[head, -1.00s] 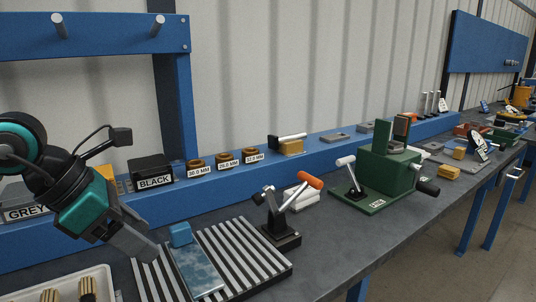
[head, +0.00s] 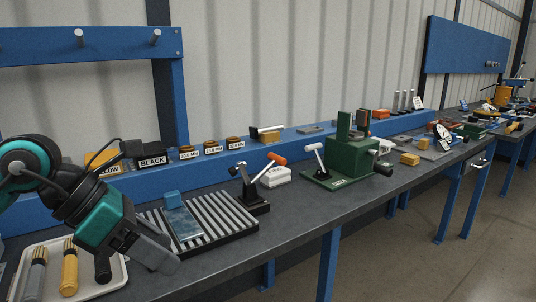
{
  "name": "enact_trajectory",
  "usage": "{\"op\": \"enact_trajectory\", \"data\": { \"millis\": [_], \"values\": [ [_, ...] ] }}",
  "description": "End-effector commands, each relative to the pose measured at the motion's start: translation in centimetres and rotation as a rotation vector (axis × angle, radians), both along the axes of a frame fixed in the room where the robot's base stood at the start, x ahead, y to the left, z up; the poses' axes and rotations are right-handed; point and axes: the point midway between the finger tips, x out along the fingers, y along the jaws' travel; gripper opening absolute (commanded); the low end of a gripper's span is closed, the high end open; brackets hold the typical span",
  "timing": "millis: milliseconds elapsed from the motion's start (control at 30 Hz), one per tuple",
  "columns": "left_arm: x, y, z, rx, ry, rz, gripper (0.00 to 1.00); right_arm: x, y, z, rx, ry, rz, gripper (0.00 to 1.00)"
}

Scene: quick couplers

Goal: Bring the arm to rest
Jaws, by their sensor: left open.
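My left arm comes in from the left, and its gripper (head: 140,262) hangs over the bench's front left part, between a white tray and a striped slotted plate. The gripper is open, and I see nothing between its fingers, though the tips are partly hidden by its own body. My right gripper is not in view.
The white tray (head: 122,275) holds brass and grey couplers. The slotted plate (head: 238,226) carries a blue-grey block (head: 183,223). A toggle clamp (head: 251,190) and a green fixture (head: 350,157) stand to the right. Bare bench top (head: 300,213) lies in front of them.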

Motion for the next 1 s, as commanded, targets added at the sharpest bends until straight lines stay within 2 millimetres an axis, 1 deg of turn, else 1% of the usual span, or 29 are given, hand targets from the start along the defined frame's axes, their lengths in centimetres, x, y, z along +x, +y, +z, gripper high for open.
{"op": "enact_trajectory", "data": {
  "millis": [33, 100, 167, 200, 267, 333, 400, 467, 533, 600, 667, 700, 767, 800, 867, 900, 933, 967, 1000],
  "values": [
    [-0.5, -1.7, -0.2, -0.088, 0.049, -0.019, 0.60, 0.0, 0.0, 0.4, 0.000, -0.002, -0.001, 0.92],
    [-1.3, -3.9, -0.3, -0.217, 0.113, -0.037, 0.60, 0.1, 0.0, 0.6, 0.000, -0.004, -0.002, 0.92],
    [-2.0, -5.7, -0.1, -0.338, 0.176, -0.045, 0.60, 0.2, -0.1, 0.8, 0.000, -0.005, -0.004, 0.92],
    [-2.4, -6.8, 0.1, -0.425, 0.223, -0.045, 0.60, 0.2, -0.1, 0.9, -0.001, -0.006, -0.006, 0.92],
    [-2.9, -8.4, 0.6, -0.568, 0.303, -0.034, 0.60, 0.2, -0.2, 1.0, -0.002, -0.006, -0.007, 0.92],
    [-3.2, -9.8, 1.4, -0.751, 0.408, 0.002, 0.60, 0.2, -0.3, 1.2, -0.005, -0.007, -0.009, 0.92],
    [-3.0, -10.7, 2.2, -0.941, 0.524, 0.064, 0.60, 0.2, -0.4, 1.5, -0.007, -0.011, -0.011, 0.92],
    [-2.4, -10.8, 2.7, -1.104, 0.627, 0.138, 0.60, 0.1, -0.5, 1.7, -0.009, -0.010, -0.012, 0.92],
    [-1.4, -10.4, 2.7, -1.284, 0.745, 0.248, 0.60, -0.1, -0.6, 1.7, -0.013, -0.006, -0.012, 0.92],
    [-0.1, -9.4, 1.9, -1.454, 0.866, 0.382, 0.60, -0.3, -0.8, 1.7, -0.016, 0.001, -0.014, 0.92],
    [1.0, -8.2, 0.5, -1.590, 0.968, 0.520, 0.60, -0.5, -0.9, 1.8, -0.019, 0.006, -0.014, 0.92],
    [1.7, -7.3, -0.9, -1.674, 1.036, 0.621, 0.60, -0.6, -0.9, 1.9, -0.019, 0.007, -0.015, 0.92],
    [2.4, -5.8, -3.4, -1.791, 1.137, 0.789, 0.60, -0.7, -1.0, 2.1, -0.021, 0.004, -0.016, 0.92],
    [2.6, -4.7, -5.5, -1.860, 1.201, 0.910, 0.60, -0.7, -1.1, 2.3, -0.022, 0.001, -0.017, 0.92],
    [2.4, -3.1, -9.0, -1.951, 1.296, 1.106, 0.60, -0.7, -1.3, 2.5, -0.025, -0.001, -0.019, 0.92],
    [1.9, -2.1, -11.7, -2.002, 1.358, 1.247, 0.60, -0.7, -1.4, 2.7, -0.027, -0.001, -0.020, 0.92],
    [1.2, -1.4, -13.8, -2.035, 1.403, 1.358, 0.60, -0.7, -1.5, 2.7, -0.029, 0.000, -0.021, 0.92],
    [0.4, -0.8, -15.8, -2.060, 1.443, 1.468, 0.60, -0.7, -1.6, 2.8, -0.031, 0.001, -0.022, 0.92],
    [-0.8, 0.0, -18.4, -2.085, 1.493, 1.609, 0.60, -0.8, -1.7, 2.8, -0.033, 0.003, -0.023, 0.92]
  ]
}}
